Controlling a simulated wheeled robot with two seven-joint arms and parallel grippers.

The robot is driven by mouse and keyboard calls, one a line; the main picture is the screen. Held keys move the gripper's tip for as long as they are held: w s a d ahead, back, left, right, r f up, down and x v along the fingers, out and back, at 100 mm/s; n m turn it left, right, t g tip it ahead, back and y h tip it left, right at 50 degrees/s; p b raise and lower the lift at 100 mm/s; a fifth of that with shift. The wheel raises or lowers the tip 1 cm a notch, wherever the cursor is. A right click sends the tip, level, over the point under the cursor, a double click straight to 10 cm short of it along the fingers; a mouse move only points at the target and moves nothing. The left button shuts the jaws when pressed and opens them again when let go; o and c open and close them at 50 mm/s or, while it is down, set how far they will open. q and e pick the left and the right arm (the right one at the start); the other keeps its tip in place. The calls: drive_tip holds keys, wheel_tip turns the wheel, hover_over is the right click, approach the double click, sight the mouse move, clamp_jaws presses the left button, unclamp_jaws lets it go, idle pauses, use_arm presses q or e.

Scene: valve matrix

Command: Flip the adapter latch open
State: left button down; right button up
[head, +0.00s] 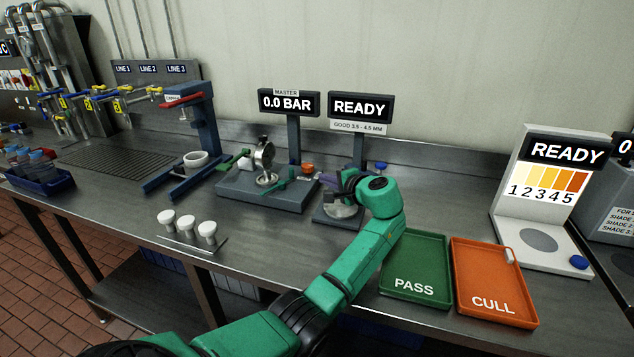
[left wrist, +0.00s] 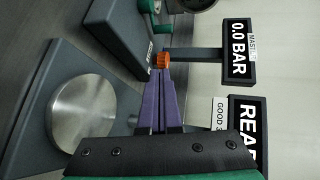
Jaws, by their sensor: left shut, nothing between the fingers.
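The master fixture (head: 262,192) is a dark grey block under the "0.0 BAR" display. I cannot tell which part is the adapter latch. My left gripper (head: 336,177) is shut and empty, just right of the orange knob. In the left wrist view its purple fingers (left wrist: 163,90) point at the orange knob (left wrist: 162,60), and a green lever (left wrist: 162,28) lies beyond it. Whether the fingertips touch the knob is unclear. My right gripper is out of view.
A gauge base with a silver disc (left wrist: 84,112) sits under my left gripper. The green PASS tray (head: 416,290) and orange CULL tray (head: 493,303) lie to the right. A blue press stand (head: 206,125) and several white-capped pieces (head: 187,223) are to the left.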

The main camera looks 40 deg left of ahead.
use_arm(q)
drive_tip(key=shift+d+r+b, duration=0.1)
drive_tip(key=shift+d+b, duration=0.25)
drive_tip(key=shift+d, duration=0.6)
drive_tip(key=shift+d+r, duration=0.25)
drive_tip(key=shift+d, duration=0.35)
drive_tip(key=shift+d+r, duration=0.25)
drive_tip(key=shift+d, duration=0.35)
drive_tip(key=shift+d+r, duration=0.1)
drive_tip(key=shift+d, duration=0.05)
drive_tip(key=shift+a, duration=0.3)
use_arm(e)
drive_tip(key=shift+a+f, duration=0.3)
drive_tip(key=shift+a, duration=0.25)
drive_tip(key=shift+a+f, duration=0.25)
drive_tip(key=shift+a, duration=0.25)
use_arm(q)
drive_tip(key=shift+d, duration=0.15)
